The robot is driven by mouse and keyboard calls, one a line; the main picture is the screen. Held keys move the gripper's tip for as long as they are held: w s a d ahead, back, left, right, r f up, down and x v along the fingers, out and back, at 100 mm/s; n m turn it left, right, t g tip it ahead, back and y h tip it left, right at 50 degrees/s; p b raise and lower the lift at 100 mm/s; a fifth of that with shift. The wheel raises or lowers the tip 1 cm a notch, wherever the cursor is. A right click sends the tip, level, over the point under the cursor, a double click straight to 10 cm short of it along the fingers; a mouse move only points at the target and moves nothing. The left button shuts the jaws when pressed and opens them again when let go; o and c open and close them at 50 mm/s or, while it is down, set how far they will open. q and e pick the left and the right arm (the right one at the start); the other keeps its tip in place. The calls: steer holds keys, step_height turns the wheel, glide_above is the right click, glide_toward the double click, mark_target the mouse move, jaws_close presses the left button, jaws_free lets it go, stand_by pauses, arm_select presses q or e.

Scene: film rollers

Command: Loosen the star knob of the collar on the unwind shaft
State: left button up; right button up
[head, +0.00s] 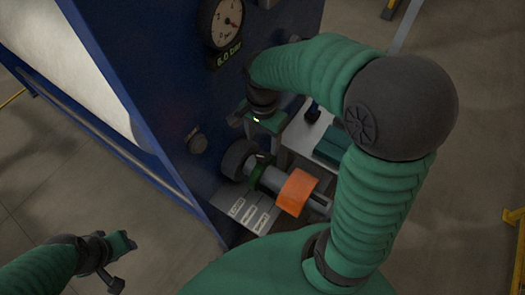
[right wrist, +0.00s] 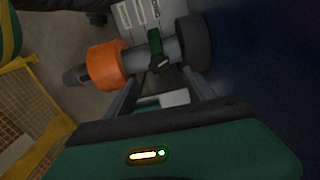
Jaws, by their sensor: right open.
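The unwind shaft (head: 268,180) sticks out from the blue machine panel. It carries a green collar (right wrist: 155,42), also in the head view (head: 261,162). A small dark star knob (right wrist: 159,64) sits on the collar, on the side facing my right wrist camera. My right gripper (right wrist: 161,78) is open, its two grey fingers spread on either side of the knob's line and apart from it. In the head view my right gripper (head: 258,136) is above the shaft near the panel. My left gripper (head: 118,262) is low at the left, away from the shaft; its jaws are unclear.
An orange ring (head: 296,192) is on the shaft's outer part, and a dark roller (head: 238,159) is on the panel side. A pressure gauge (head: 228,22) and a dark knob (head: 196,142) are on the panel. A labelled grey plate (head: 246,210) lies below the shaft.

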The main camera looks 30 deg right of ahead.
mark_target(263, 157)
step_height(263, 157, down, 8)
steer(key=shift+f, duration=0.2)
steer(key=shift+p, duration=0.3)
steer(key=c, duration=1.4)
